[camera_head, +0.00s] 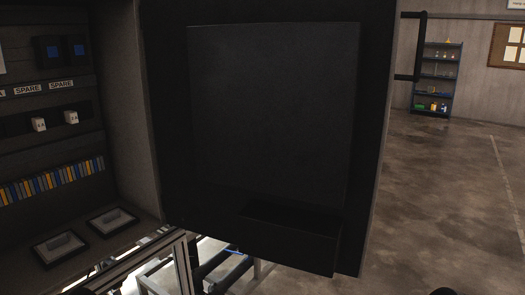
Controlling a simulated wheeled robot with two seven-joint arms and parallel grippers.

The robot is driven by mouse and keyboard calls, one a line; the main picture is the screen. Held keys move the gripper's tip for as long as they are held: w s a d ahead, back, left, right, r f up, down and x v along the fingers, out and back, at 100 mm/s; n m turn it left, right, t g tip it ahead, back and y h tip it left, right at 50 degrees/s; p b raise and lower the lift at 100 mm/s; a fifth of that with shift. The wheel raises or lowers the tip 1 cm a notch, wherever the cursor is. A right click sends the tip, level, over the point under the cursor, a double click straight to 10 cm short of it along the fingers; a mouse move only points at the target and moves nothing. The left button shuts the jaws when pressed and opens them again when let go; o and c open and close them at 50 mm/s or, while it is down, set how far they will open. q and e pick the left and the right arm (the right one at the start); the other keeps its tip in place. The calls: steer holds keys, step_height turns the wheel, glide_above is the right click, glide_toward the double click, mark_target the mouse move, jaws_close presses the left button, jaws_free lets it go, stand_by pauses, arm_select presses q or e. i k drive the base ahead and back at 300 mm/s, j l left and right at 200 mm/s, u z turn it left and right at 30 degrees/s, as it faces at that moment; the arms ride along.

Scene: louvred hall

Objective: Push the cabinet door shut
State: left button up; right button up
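The cabinet door (275,110) is a large dark panel that stands open and fills the middle of the head view. Its inner face has a raised panel with a shallow pocket (290,235) at the bottom. A dark bar handle (410,78) sticks out past the door's right edge. The open cabinet (135,130) is on the left, with its inside showing. I make out neither of my grippers in this view. The area behind the door is hidden.
Inside the cabinet are SPARE labels (61,85), a coloured strip row (55,180) and two framed switches (113,221). Metal framing (155,250) and dark tubes show below the door. Bare floor (450,190) lies to the right, with a stocked shelf (437,75) far back.

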mark_target(271, 118)
steer(key=i+l+u, duration=0.2)
steer(key=l+u, duration=0.2)
steer(key=l, duration=0.2)
steer(key=i+l+u, duration=0.1)
steer(key=l+u, duration=0.25)
steer(key=l, duration=0.25)
steer(key=l+u, duration=0.4)
steer(key=l, duration=0.25)
steer(key=i+l+u, duration=0.2)
steer(key=l+u, duration=0.15)
steer(key=i+l+u, duration=0.15)
steer(key=l+u, duration=0.25)
steer(key=l, duration=0.2)
steer(key=i+l+u, duration=0.1)
steer(key=l+u, duration=0.25)
steer(key=l, duration=0.15)
steer(key=l+u, duration=0.35)
steer(key=l, duration=0.2)
steer(key=i+l+u, duration=0.25)
steer(key=k+l, duration=0.05)
steer(key=k, duration=0.05)
